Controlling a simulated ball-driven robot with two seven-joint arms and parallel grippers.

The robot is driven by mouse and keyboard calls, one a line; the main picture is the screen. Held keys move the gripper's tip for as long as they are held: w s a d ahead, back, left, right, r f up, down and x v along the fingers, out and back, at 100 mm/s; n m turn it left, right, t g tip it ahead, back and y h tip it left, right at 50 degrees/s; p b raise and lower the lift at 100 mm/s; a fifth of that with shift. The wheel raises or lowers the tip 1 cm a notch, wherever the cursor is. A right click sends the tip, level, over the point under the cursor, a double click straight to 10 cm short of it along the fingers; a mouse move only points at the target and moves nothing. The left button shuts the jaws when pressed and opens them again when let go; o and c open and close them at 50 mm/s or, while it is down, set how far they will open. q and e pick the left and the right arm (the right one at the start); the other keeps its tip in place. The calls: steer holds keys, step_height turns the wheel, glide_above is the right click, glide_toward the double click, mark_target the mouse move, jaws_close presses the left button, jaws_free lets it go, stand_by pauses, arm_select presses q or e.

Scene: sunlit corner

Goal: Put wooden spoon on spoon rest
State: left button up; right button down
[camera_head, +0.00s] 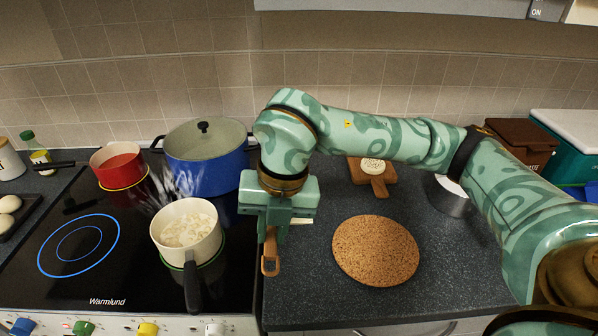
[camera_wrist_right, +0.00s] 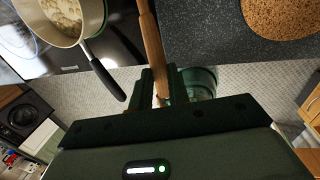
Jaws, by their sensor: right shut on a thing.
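My right gripper (camera_head: 272,228) is shut on the wooden spoon (camera_head: 270,262). It holds the spoon above the edge between the hob and the dark counter. The spoon hangs below the jaws in the head view, with a slot or hole near its lower end. In the right wrist view the jaws (camera_wrist_right: 161,88) close around the spoon (camera_wrist_right: 152,45), whose shaft runs up and out of the picture. A pale flat object (camera_head: 301,221) shows partly behind the gripper; I cannot tell if it is the spoon rest. My left gripper is not in view.
A cream saucepan (camera_head: 187,235) with steaming food stands left of the gripper, its dark handle (camera_head: 191,290) pointing forward. A blue pot (camera_head: 205,165) and red pan (camera_head: 119,165) stand behind. A cork mat (camera_head: 375,250), wooden board (camera_head: 372,185) and metal container (camera_head: 449,200) are on the counter.

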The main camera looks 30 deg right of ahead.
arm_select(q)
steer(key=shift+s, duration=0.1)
arm_select(e)
steer(key=shift+s, duration=0.1)
steer(key=w+d+f+b, duration=0.1)
steer(key=w+d+f, duration=0.1)
steer(key=d+f, duration=0.1)
steer(key=w+d+f+b, duration=0.1)
steer(key=w+d+f, duration=0.2)
steer(key=d, duration=0.1)
steer(key=w+d+f+b, duration=0.1)
steer(key=w+d+f, duration=0.2)
steer(key=shift+d, duration=0.3)
steer(key=shift+w+d+f, duration=0.1)
steer(key=shift+d+f, duration=0.1)
steer(key=shift+f, duration=0.1)
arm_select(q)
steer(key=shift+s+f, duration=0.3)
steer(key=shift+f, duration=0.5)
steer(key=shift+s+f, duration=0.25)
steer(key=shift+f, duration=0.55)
arm_select(e)
steer(key=shift+w+d+f, duration=0.1)
steer(key=shift+d+f, duration=0.05)
steer(key=shift+f, duration=1.4)
steer(key=shift+f, duration=0.15)
steer(key=c, duration=1.3)
jaws_free()
steer(key=shift+c, duration=0.2)
